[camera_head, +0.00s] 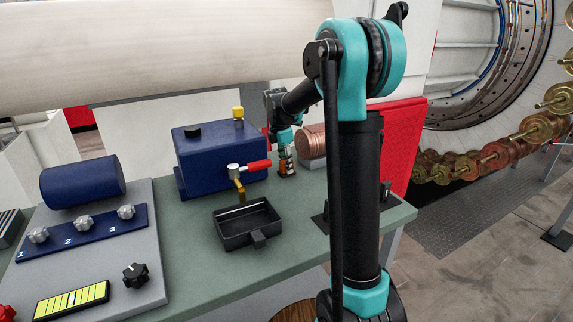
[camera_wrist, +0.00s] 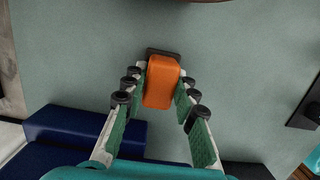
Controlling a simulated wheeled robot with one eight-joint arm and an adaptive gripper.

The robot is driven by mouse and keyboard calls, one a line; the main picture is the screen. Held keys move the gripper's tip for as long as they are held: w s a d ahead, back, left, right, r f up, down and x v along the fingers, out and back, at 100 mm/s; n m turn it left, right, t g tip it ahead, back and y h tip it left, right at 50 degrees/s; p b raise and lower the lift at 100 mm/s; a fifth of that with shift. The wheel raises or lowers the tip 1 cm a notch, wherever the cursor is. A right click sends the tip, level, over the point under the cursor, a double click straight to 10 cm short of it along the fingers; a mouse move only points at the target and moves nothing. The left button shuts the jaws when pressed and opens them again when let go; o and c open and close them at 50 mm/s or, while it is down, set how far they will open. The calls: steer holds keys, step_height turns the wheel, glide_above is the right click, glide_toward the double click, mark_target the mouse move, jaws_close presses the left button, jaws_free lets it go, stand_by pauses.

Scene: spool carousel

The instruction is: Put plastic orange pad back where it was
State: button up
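The orange pad (camera_wrist: 161,84) is a rounded block between the two fingers of my gripper (camera_wrist: 161,90) in the wrist view. The green-lined fingers lie against its left and right sides, so the gripper looks shut on it. A dark base or holder (camera_wrist: 163,51) shows just beyond the pad's far end; I cannot tell whether the pad touches it. In the head view my gripper (camera_head: 286,165) points down over the back of the green bench (camera_head: 330,225), between the blue box and a copper coil. The pad is small and partly hidden there.
The blue box (camera_head: 205,165) with a red-handled valve (camera_head: 257,165) stands close left of my gripper. The copper coil (camera_head: 312,143) is close right. A black tray (camera_head: 247,224) lies in front. A red panel (camera_head: 402,140) stands behind the bench's right end.

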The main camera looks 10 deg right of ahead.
mark_target(282, 162)
steer(key=o, duration=0.4)
steer(key=shift+c, duration=0.2)
step_height(282, 162, up, 12)
steer(key=a, duration=0.1)
steer(key=shift+s+a, duration=0.3)
steer(key=shift+a, duration=0.1)
steer(key=shift+r, duration=0.1)
